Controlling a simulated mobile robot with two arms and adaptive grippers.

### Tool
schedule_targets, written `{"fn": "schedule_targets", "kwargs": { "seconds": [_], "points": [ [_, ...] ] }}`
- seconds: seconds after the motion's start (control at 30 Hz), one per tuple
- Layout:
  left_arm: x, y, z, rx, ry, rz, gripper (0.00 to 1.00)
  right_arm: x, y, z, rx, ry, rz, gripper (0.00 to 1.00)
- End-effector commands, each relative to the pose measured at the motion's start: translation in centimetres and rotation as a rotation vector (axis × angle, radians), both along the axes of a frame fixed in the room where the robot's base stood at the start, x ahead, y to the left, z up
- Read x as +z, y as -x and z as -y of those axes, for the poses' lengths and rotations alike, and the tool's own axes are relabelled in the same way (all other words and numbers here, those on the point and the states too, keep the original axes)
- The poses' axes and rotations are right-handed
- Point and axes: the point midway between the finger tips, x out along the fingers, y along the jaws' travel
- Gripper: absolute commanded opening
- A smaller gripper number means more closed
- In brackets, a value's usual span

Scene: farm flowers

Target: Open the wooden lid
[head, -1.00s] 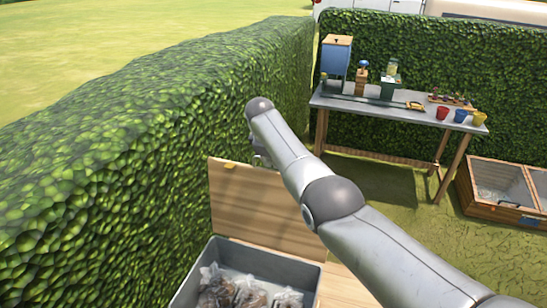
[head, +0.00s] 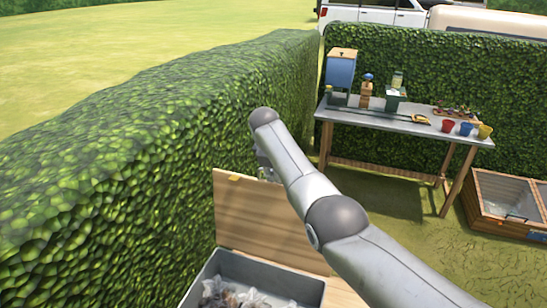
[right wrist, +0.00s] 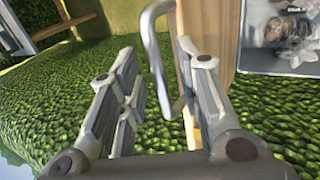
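The wooden lid (head: 262,222) stands raised, roughly upright, at the far side of a grey box (head: 270,280). A yellow-orange piece (head: 234,178) sits at its top edge. My right gripper (head: 266,165) is beside the top of the lid, mostly hidden behind my arm. In the right wrist view its fingers are apart. A bent metal handle (right wrist: 151,38) lies between them, with a visible gap to the left finger; contact with the right finger is unclear. My left gripper is out of view.
Clear bags with brown contents (head: 245,296) lie in the box. A tall hedge (head: 120,160) runs close along the left. A work table (head: 400,123) with pots and tools stands farther back, with a wooden cold frame (head: 508,205) at right.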

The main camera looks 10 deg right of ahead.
Motion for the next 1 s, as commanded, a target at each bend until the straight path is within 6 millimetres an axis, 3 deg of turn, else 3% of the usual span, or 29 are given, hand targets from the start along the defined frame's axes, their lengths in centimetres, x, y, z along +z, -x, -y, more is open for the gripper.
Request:
{"fn": "schedule_targets", "kwargs": {
  "seconds": [0.6, 1.0],
  "points": [
    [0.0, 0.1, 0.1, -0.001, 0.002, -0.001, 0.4, 8.8, 3.4, -2.2, 0.001, 0.0, 0.0, 0.32],
    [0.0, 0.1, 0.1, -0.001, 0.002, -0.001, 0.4, 9.6, 3.8, -2.4, 0.0, 0.001, -0.002, 0.32]
  ]
}}
